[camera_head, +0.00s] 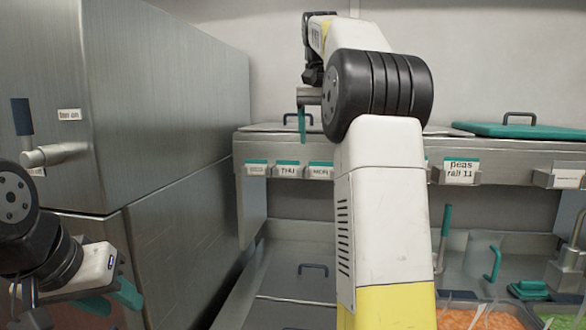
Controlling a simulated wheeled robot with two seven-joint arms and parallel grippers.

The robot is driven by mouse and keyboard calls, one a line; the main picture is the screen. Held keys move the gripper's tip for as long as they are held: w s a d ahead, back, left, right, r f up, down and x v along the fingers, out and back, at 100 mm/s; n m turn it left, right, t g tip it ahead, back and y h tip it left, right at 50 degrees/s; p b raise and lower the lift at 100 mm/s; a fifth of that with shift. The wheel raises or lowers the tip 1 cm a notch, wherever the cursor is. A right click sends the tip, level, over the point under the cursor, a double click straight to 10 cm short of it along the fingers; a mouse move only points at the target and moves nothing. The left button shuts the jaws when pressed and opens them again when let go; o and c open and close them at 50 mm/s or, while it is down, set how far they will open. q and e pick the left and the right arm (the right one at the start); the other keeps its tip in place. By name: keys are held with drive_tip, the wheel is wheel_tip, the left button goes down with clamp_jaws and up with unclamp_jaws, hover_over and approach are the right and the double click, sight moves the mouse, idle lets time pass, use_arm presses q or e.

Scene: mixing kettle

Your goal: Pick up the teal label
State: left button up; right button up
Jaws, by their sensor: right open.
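Several white labels with teal top bands sit in holders along the front of the steel rail. One (257,168) is at the left end, a THU label (287,170) is beside it, and another (320,170) is partly against my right arm's outline. A larger label reading "peas rail 11" (460,170) sits right of my arm. My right gripper (302,128) is open, pointing down above the THU label and apart from it as far as I can see; only one teal finger shows clearly. My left gripper (112,298) is low at the left, away from the labels.
A large steel cabinet (170,100) with a handle fills the left side. A teal lid (520,130) lies on the rail top at right. Food bins with orange (480,318) and green contents stand lower right. My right arm hides the middle of the rail.

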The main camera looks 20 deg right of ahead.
sight(321, 169)
drive_tip(key=x, duration=0.6)
drive_tip(key=shift+f, duration=0.3)
drive_tip(key=shift+c, duration=0.4)
drive_tip(key=c, duration=1)
